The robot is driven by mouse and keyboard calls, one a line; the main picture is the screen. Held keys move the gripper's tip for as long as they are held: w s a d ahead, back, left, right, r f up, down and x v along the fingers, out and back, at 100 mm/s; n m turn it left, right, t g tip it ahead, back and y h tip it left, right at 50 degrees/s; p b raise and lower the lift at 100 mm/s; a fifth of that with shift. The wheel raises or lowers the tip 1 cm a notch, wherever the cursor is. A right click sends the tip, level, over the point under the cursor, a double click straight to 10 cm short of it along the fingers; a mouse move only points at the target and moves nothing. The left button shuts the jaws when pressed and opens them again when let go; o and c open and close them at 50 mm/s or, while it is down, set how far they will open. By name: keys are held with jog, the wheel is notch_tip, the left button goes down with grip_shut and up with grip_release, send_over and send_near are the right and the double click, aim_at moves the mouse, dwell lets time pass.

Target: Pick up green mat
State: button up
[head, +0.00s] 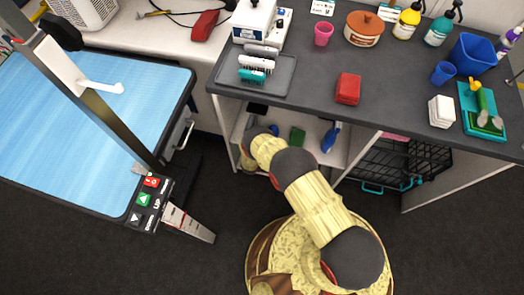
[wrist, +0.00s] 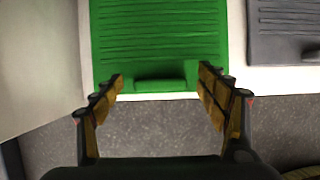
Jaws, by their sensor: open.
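The green mat (wrist: 160,40) lies flat on a white shelf in the wrist view. It has ridges across it and a raised tab (wrist: 160,85) at its near edge. My gripper (wrist: 163,80) is open and empty. Its two fingers stand apart on either side of the tab, and I cannot tell their height above the mat. In the head view my arm reaches to the shelf under the dark counter, and my fingers cannot be made out there. A small green patch (head: 297,138) shows on that shelf; I cannot tell if it is the same mat.
A grey mat (wrist: 285,30) lies right of the green one, and a pale wall (wrist: 38,65) stands at left. The dark counter (head: 300,90) overhangs the shelf. A black wire crate (head: 395,160) is to the right. A blue grooming table (head: 95,130) stands at left.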

jog(key=shift+c, duration=0.6)
jog(key=c, duration=1.1)
jog(key=shift+c, duration=0.7)
